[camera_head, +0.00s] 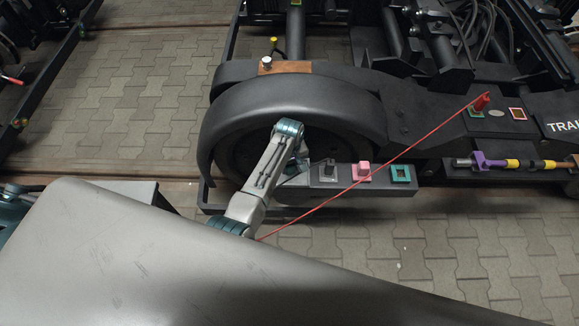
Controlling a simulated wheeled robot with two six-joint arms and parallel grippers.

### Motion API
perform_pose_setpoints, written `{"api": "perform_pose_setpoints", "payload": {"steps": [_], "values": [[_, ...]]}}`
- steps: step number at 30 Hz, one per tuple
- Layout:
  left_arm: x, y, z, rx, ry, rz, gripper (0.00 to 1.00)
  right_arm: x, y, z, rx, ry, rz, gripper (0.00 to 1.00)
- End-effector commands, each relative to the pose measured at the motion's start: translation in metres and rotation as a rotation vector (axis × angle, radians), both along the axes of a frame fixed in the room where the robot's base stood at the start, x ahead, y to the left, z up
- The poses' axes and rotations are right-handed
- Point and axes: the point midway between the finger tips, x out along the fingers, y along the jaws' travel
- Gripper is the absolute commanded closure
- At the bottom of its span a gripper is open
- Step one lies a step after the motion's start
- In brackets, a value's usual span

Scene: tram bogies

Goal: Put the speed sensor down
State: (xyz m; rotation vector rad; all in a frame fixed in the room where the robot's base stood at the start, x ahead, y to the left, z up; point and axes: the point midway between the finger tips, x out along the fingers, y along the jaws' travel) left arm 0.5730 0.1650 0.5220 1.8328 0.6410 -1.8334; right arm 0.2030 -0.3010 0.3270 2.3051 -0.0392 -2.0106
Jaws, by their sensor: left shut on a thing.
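My left arm reaches up from the bottom, bends in front of the dark wheel and points down. My left gripper (293,174) is at the left end of a dark shelf (385,186) on the bogie. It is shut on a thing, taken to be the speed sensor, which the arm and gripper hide. I cannot tell whether that thing touches the shelf. To the right of the gripper, the shelf carries a grey block with a knob (328,171), a pink block (363,171) and a teal square frame (401,174). My right gripper is not in view.
A thin red cable (370,172) slants across the shelf from a red plug (481,102). The wheel and its guard (290,95) stand behind the arm. A purple and yellow bar (515,163) lies at the right. Paved floor (460,240) is open in front.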

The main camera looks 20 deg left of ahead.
Motion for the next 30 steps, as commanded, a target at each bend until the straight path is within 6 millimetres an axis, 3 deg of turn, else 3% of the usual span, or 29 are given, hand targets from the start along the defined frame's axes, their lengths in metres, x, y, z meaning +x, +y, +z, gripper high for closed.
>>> {"api": "perform_pose_setpoints", "payload": {"steps": [8, 9, 12, 23, 30], "values": [[0.0, 0.0, -0.002, 0.0, 0.0, 0.0, 1.0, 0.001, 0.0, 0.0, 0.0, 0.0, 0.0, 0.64], [0.0, 0.0, -0.003, 0.0, 0.0, 0.0, 0.68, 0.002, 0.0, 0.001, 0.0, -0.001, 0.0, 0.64], [0.0, 0.0, -0.002, 0.0, 0.0, 0.0, 0.48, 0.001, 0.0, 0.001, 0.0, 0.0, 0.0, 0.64], [0.0, 0.0, 0.002, 0.0, -0.001, 0.0, 0.48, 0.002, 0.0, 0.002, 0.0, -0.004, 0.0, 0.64], [0.001, -0.001, 0.043, -0.002, -0.004, 0.0, 0.48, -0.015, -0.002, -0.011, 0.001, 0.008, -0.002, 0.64]]}}
